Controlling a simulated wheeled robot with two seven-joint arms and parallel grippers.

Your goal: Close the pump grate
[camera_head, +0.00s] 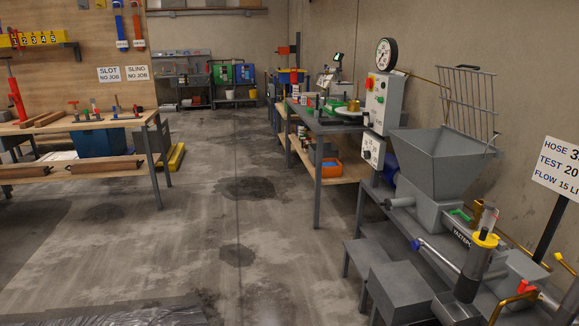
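The pump grate (470,103) is a rack of thin grey metal bars. It stands up, tilted open, at the back right edge of the grey pump hopper (436,165). The hopper's wide square mouth is uncovered. The hopper tapers down into the grey pump body (430,208) on a metal bench at the right. Neither of my grippers shows in the head view.
A control box with a dial gauge (386,54) stands left of the hopper. A yellow-topped cylinder (478,258) and a sign (558,170) stand nearer, at the right. Grey steps (398,290) stand before the bench. The floor at centre is clear.

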